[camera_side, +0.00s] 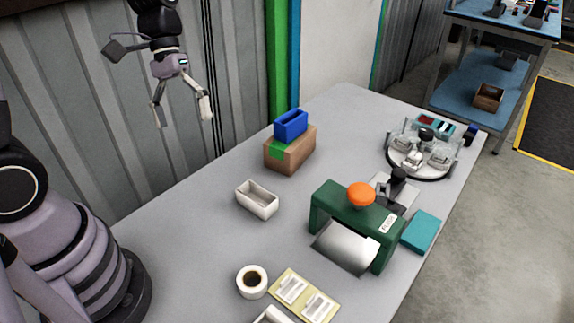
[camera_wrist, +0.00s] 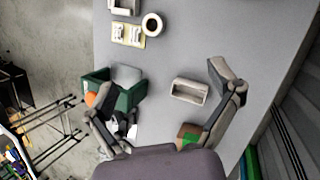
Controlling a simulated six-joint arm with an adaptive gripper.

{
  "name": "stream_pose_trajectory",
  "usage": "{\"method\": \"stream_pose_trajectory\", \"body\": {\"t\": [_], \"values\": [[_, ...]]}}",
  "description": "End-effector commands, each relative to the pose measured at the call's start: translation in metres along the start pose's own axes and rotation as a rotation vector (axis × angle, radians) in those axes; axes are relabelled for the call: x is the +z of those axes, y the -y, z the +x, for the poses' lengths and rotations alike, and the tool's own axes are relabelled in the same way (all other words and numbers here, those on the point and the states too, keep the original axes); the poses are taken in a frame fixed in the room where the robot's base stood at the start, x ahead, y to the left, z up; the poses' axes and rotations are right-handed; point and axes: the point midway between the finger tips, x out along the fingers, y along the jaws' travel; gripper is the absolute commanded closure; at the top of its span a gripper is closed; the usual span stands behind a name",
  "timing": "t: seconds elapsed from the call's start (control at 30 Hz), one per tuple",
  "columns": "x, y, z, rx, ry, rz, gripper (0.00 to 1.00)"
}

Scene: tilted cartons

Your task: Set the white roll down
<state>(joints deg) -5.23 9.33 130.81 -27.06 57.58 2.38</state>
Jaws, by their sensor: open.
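A white roll (camera_side: 252,281) with a dark core stands on the grey table near its front, just left of a yellow board. It also shows in the wrist view (camera_wrist: 152,25), near the top. My gripper (camera_side: 182,112) is high above the table at the upper left, in front of the corrugated wall. Its fingers are spread wide with nothing between them. In the wrist view the two fingers (camera_wrist: 163,108) stand apart, and the roll lies well beyond them.
A white open box (camera_side: 257,200) and a brown carton (camera_side: 290,150) with a blue bin (camera_side: 291,124) on top stand mid-table. A green press (camera_side: 355,228) with an orange knob is to the right. A yellow board (camera_side: 304,297) lies beside the roll. The table's left front is clear.

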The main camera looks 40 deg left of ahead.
Motion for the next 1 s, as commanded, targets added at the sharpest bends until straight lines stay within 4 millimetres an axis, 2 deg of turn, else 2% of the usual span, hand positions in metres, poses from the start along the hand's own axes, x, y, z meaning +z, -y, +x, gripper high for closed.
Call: {"method": "stream_pose_trajectory", "body": {"t": [0.03, 0.2, 0.3, 0.43, 0.6, 1.0], "values": [[0.014, 0.001, -0.018, -0.026, -0.086, 0.064, 0.10], [0.058, 0.017, -0.061, -0.135, -0.356, 0.249, 0.10], [0.080, 0.028, -0.079, -0.191, -0.508, 0.335, 0.10], [0.100, 0.041, -0.093, -0.246, -0.658, 0.409, 0.10], [0.112, 0.049, -0.101, -0.280, -0.752, 0.449, 0.10], [0.113, 0.050, -0.102, -0.283, -0.760, 0.453, 0.10]]}}
